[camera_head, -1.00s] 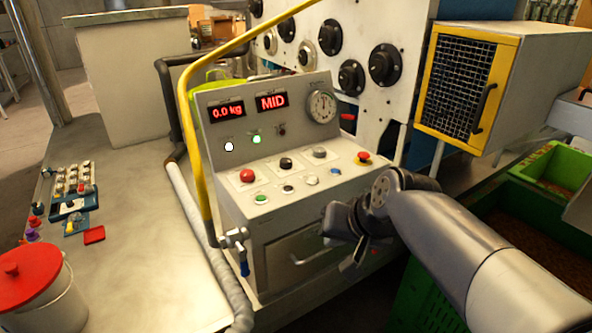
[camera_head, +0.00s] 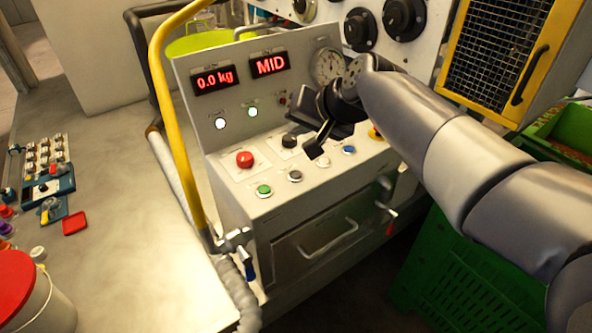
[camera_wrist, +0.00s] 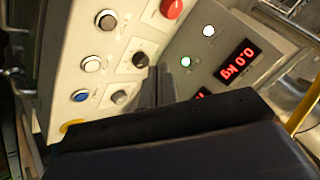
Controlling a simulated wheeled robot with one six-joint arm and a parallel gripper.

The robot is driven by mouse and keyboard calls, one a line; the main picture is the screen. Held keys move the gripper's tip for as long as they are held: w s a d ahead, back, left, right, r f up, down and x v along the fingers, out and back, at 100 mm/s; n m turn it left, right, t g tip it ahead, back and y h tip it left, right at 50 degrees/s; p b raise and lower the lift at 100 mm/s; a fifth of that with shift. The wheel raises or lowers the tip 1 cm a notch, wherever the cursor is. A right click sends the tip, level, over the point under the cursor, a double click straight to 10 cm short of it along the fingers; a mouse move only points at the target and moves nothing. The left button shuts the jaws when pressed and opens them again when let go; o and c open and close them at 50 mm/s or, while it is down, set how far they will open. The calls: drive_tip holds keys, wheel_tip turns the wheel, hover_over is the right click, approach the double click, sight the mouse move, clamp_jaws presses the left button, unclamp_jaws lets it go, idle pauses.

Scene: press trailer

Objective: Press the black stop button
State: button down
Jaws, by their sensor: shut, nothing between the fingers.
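The black button (camera_head: 289,140) sits in the upper row of the sloped control panel (camera_head: 225,172), right of a red mushroom button (camera_head: 245,159). In the wrist view the black button (camera_wrist: 140,60) lies just beyond my fingertips. My gripper (camera_head: 314,152) is shut and empty, reaching over the panel from the right. In the wrist view my gripper (camera_wrist: 154,76) points at the panel close to the black button; I cannot tell whether it touches. In the head view my gripper hides part of the upper row.
The lower row has a green button (camera_head: 264,190), a grey one (camera_head: 295,175), a white one (camera_head: 322,161) and a blue one (camera_head: 349,150). A grey knob (camera_wrist: 120,97) neighbours the black button. A yellow rail (camera_head: 172,120) stands left of the panel. Displays read 0.0 kg and MID.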

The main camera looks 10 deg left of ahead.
sight(299, 177)
drive_tip(key=shift+f, duration=0.15)
wheel_tip(299, 177, down, 9)
drive_tip(key=b, duration=0.7)
drive_tip(key=shift+r, duration=0.2)
drive_tip(key=shift+f, duration=0.15)
idle(1.5)
drive_tip(key=shift+f+b, duration=0.25)
drive_tip(key=shift+b, duration=0.25)
drive_tip(key=shift+f+b, duration=0.35)
drive_tip(key=shift+f, duration=0.1)
drive_tip(key=shift+r, duration=0.15)
idle(0.5)
drive_tip(key=shift+r+p, duration=0.7)
drive_tip(key=shift+r, duration=0.05)
